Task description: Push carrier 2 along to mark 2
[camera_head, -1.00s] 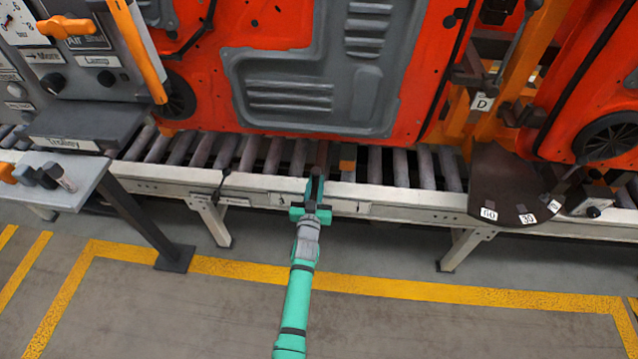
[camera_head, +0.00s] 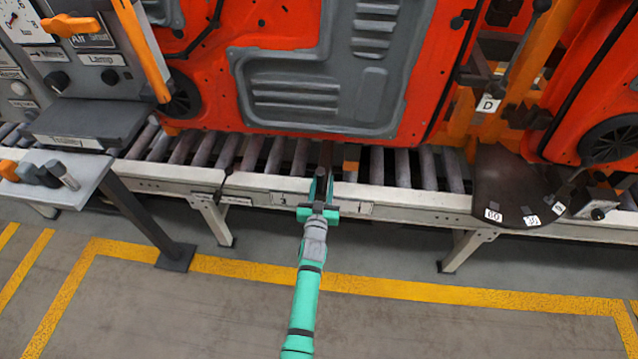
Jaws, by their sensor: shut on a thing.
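My gripper (camera_head: 319,190) is at the front rail of the roller conveyor, near the middle of the view, with green fingers pointing up and away over the rail. It is shut on a dark, narrow upright part (camera_head: 325,157) at the rail's inner edge; the fingers cover most of that part. Behind it stands a large orange-red door panel (camera_head: 215,95) with a grey inner panel, above the rollers. No number for carrier 2 is readable. Small labels sit on the rail (camera_head: 270,182); I cannot tell which is mark 2.
A grey control panel (camera_head: 80,90) and small table (camera_head: 70,185) stand at left. A dark quarter disc (camera_head: 515,185) with numbered labels juts over the rail at right. An orange post (camera_head: 468,125) with a "D" tag stands behind. Marked floor in front is clear.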

